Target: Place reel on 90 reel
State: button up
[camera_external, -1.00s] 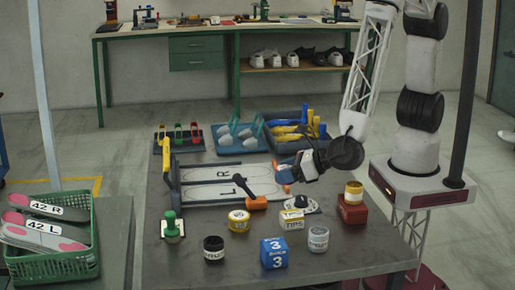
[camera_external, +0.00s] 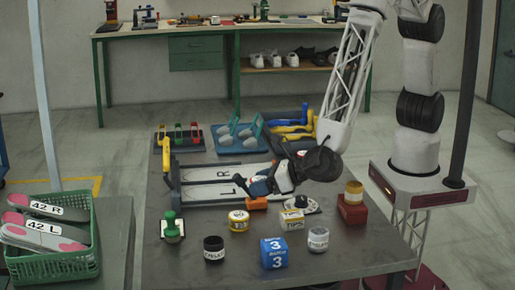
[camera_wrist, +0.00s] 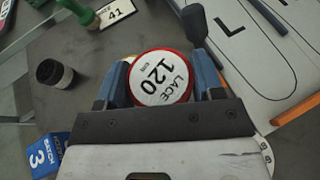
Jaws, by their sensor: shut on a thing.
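My gripper (camera_wrist: 163,82) is shut on a round reel (camera_wrist: 160,78) with a red rim and a white top reading LACE 120 cm. In the external view my gripper (camera_external: 257,187) hangs above the front part of the L and R board, tilted; the held reel is hard to make out there. A low yellow round container (camera_external: 238,221), possibly the 90 reel, stands on the table in front of the board, below and left of my gripper. No 90 is readable on it.
A green-handled stamp (camera_external: 172,228) is at left. A yellow-topped tin (camera_external: 354,189) sits on a red block (camera_external: 352,212). A dark-knobbed tool (camera_wrist: 195,24) stands close by.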

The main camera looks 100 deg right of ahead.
send_over(239, 215)
jog(key=shift+d+f, duration=0.1)
jog(key=shift+f, duration=0.25)
dwell(0.3)
jog(key=shift+f, duration=1.7)
jog(key=shift+f, duration=0.1)
jog(key=o, duration=0.9)
jog(key=shift+f, duration=0.1)
jog(key=shift+o, duration=0.2)
